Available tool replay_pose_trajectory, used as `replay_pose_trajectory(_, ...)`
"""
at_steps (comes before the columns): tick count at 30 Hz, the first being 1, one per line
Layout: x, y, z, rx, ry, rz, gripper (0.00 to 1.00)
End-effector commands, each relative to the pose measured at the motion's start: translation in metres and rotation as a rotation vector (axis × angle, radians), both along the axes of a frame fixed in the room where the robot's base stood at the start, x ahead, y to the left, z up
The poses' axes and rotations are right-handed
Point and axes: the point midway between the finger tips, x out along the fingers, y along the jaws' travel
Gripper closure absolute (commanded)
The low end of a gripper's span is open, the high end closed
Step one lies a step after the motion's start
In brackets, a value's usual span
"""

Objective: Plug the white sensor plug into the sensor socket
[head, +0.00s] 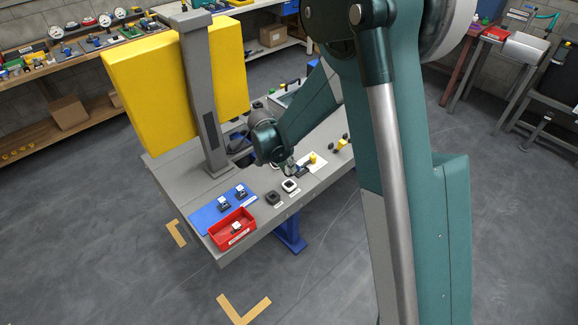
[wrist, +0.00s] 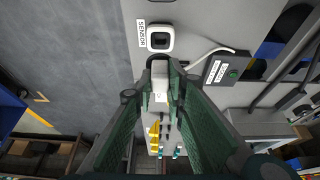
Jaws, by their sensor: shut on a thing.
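The sensor socket (wrist: 174,39) is a white rounded square with a dark opening, beside a "SENSOR" label (wrist: 141,33) in the wrist view. In the head view the white socket (head: 291,186) sits near the bench's front edge. My gripper (wrist: 160,72) is shut on the white sensor plug (wrist: 160,93), which shows between the green finger pads. The plug appears apart from the socket, just below it in the wrist view; its height above the bench is unclear. In the head view my gripper (head: 289,168) is just behind the socket, and the plug is hard to make out.
A white cable (wrist: 205,52) arcs to a dark labelled box (wrist: 220,70) with a green button. A black socket (head: 273,198) stands left of the white one. A red bin (head: 247,231) and blue mat (head: 205,220) lie farther left. A grey post (head: 199,100) with yellow panels rises behind.

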Motion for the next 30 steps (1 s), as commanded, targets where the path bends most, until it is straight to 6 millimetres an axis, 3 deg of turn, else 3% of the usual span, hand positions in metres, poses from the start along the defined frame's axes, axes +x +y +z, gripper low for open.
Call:
replay_pose_trajectory(15, 0.0, 0.0, -0.034, 0.0, 0.0, 0.0, 0.98)
replay_pose_trajectory(30, 0.0, 0.0, -0.039, 0.0, 0.0, 0.0, 0.98)
